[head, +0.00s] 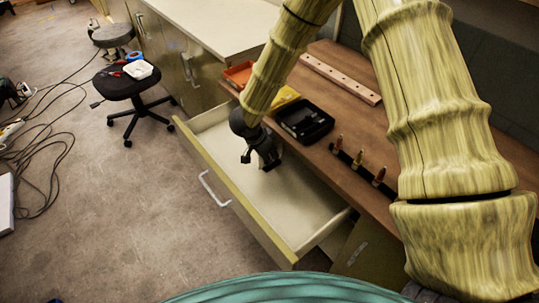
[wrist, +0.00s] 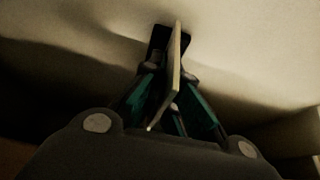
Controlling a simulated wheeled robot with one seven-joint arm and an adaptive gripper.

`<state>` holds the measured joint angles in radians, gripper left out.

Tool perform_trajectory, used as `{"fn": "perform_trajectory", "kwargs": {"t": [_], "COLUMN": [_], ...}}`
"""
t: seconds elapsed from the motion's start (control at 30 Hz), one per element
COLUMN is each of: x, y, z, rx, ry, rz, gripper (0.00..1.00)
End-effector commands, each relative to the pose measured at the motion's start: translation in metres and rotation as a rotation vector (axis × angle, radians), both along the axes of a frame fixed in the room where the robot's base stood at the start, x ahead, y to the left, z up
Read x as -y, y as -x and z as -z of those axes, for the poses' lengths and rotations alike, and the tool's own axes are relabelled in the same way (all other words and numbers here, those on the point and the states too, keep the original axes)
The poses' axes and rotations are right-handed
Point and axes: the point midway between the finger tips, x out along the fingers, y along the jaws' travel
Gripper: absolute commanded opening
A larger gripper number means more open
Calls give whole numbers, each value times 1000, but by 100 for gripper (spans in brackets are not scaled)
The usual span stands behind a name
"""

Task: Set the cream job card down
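My gripper (head: 262,160) is inside the open drawer, pointing down close to its pale floor. In the wrist view my gripper (wrist: 172,92) has its fingers closed on a thin cream card (wrist: 176,58), seen nearly edge-on and standing upright between them. The card's far end is near the pale surface; I cannot tell whether it touches. In the head view the card is too small or hidden to make out. The open drawer (head: 228,180) has an olive front with a white handle, and its floor around my gripper looks empty.
A brown bench top (head: 348,110) behind the drawer holds a black tray (head: 304,121), an orange bin (head: 239,74), a drilled pale strip (head: 340,77) and a rack of upright pieces (head: 360,165). A black stool (head: 126,82) stands on the floor at left, near loose cables.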

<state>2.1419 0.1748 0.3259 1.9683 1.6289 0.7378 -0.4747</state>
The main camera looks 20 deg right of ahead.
Motion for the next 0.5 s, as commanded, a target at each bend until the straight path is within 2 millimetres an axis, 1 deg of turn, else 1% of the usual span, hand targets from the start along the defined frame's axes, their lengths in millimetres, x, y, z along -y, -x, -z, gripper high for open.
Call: {"fn": "perform_trajectory", "kwargs": {"t": [0.33,0.47,0.5], "x": [0,0,0], "y": [-1,-1,-1], "z": [2,2,2], "rx": [2,2,2], "ry": [-1,-1,-1], "rz": [1,1,1], "gripper": [0,23,27]}}
